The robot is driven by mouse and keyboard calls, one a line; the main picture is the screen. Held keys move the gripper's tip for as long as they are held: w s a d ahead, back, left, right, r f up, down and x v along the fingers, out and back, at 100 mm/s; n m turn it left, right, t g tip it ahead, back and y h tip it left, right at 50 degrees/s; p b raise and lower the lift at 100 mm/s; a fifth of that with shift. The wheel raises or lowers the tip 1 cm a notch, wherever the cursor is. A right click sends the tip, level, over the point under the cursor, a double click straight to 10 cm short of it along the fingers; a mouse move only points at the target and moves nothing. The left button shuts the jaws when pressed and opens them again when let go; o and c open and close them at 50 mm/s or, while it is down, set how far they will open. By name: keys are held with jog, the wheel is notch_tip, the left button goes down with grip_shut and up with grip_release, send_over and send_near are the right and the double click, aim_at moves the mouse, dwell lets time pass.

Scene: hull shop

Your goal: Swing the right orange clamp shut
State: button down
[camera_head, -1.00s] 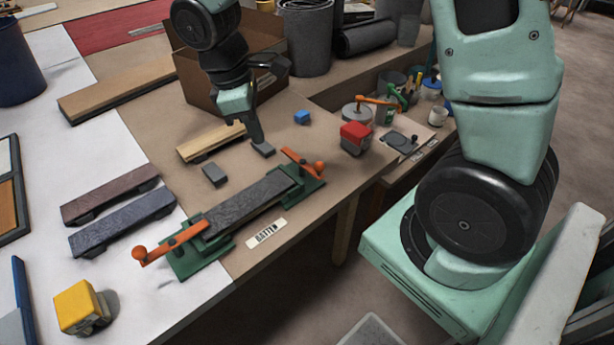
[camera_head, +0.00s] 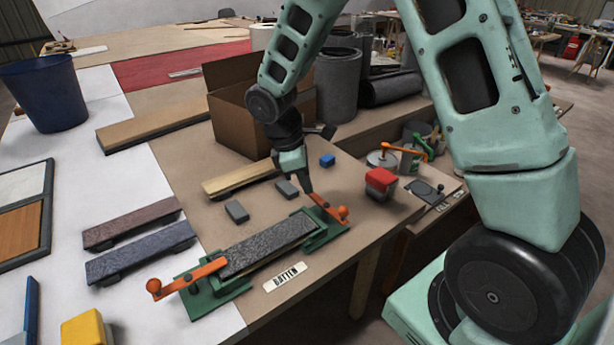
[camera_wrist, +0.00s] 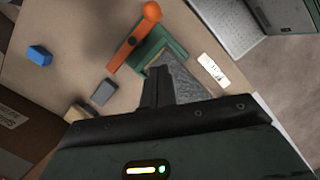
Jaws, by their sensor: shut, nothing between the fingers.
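The right orange clamp (camera_head: 328,207) is an arm with a ball knob on the green fixture's right base (camera_head: 325,236). It points back and left, beside the grey batten (camera_head: 268,246), not across it. The left orange clamp (camera_head: 200,273) reaches onto the batten's left end. My gripper (camera_head: 308,188) is shut and empty, pointing down just behind the right clamp's free end. In the wrist view my fingers (camera_wrist: 160,80) overlap the batten's end (camera_wrist: 185,78), with the clamp arm (camera_wrist: 131,45) to their left. I cannot tell whether they touch the clamp.
Small grey blocks (camera_head: 237,211) and a blue block (camera_head: 327,160) lie behind the fixture. A red-topped block (camera_head: 380,182) stands to its right. A cardboard box (camera_head: 232,125) is behind my gripper. A BATTEN label (camera_head: 287,276) lies in front.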

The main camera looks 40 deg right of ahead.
jog(key=x, duration=0.5)
jog(key=shift+s+d+f, duration=0.1)
jog(key=shift+f, duration=0.2)
jog(key=shift+s+d+f+p, duration=0.1)
jog(key=shift+s+d+f, duration=0.1)
jog(key=shift+s+d, duration=0.25)
jog(key=shift+s+d+f+p, duration=0.15)
jog(key=shift+s+d, duration=0.1)
jog(key=shift+d, duration=0.45)
jog(key=shift+s+d+f+p, duration=0.1)
jog(key=shift+s+d+f, duration=0.15)
jog(key=shift+d, duration=0.3)
jog(key=shift+d+r, duration=0.1)
